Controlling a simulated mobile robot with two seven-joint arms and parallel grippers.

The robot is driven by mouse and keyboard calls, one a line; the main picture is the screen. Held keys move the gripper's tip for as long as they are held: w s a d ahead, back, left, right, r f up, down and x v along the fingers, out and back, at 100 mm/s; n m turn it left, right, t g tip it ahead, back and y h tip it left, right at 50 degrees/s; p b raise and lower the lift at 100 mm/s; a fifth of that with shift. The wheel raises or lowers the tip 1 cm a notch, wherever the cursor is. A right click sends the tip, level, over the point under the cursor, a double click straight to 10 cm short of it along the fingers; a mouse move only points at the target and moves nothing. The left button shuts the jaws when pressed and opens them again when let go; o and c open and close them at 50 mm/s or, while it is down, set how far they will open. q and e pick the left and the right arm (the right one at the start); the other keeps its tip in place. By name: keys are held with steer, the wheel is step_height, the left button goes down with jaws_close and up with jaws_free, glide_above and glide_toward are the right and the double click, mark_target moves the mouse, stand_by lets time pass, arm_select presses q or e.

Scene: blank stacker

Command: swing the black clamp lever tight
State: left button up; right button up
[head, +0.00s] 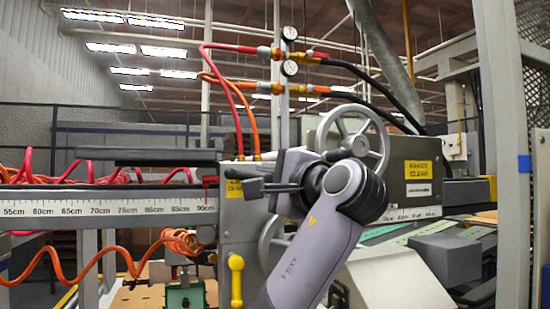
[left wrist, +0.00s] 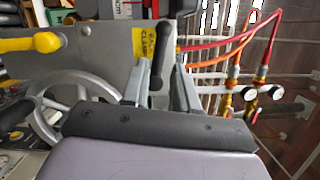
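The black clamp lever (left wrist: 161,55) stands lengthwise between the fingers of my left gripper (left wrist: 162,84) in the left wrist view. Gaps show on both sides of it, so the fingers look open around the lever, not closed on it. In the head view, my left gripper (head: 262,181) reaches left across the machine's front from my raised wrist, just above the end of the ruler. Dark bars overlap there, and I cannot clearly separate lever from fingers. My right gripper is not in view.
A grey handwheel (head: 353,138) stands behind my wrist. A yellow-knobbed handle (head: 236,277) hangs below, and it also shows in the left wrist view (left wrist: 38,43). Red and orange hoses (head: 233,97) rise to gauges above. A ruler rail (head: 110,199) runs left.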

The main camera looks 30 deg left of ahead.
mark_target(247, 177)
arm_select(q)
steer(key=shift+p+x, duration=0.35)
steer(key=shift+x, duration=3)
steer(key=m, duration=0.1)
steer(key=r+m+p, duration=0.1)
steer(key=shift+w+m+t, duration=0.15)
steer(key=shift+m+t, duration=0.15)
steer(key=w+d+r+m+t+h+p, duration=0.1)
steer(key=w+d+m+t, duration=0.1)
steer(key=m, duration=0.7)
steer(key=w+d+r+m+t, duration=0.1)
steer(key=r+m+t, duration=0.15)
steer(key=m, duration=0.55)
steer(key=f+b+v, duration=0.1)
steer(key=b+v, duration=0.1)
steer(key=v, duration=0.7)
steer(key=shift+w, duration=0.2)
